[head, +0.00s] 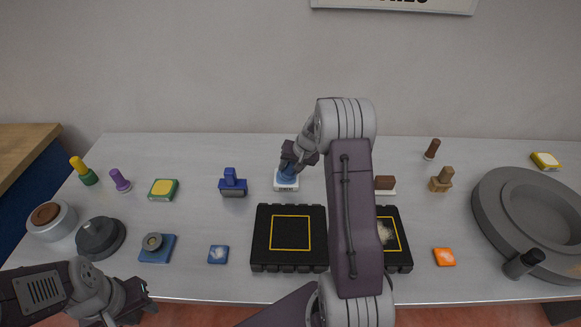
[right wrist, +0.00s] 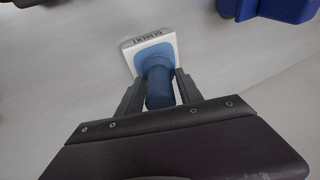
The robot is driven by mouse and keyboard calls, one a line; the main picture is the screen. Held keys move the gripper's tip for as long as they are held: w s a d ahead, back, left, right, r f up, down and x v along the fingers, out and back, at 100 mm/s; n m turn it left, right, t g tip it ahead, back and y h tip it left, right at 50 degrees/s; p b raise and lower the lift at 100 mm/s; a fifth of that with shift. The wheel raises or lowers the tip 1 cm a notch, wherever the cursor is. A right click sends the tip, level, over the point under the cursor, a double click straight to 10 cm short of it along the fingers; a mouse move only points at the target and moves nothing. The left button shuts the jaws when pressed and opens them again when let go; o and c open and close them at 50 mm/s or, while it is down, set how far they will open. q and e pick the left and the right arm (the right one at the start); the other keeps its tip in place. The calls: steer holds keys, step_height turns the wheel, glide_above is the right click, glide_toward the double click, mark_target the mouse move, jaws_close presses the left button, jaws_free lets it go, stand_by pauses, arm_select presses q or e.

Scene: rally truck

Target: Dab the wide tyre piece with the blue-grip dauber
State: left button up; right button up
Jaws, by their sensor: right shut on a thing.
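The blue-grip dauber (head: 288,174) stands upright at the back middle of the table on a white block (head: 286,186). My right gripper (head: 290,168) is shut on its blue grip. In the right wrist view the blue grip (right wrist: 159,88) is between the fingers, and the white block (right wrist: 140,43) has dark lettering, perhaps "CEMENT". Two black knobbly-edged pieces lie nearer: a left one (head: 262,232) with an empty yellow square, and a right one (head: 402,262) with a pale smear, partly hidden by my arm. I cannot tell which is the wide tyre piece. My left gripper (head: 140,300) is low at the front left, its opening unclear.
A blue stamp-like tool (head: 233,183) stands left of the dauber. A brown-topped block (head: 385,184) and a wooden-handled tool (head: 442,180) stand right. Blue (head: 218,254) and orange (head: 444,257) pads lie near the front. A large grey round dish (head: 490,215) fills the right end.

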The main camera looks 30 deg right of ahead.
step_height(320, 180, up, 7)
steer(key=p, duration=0.5)
steer(key=shift+p, duration=0.3)
stand_by(0.4)
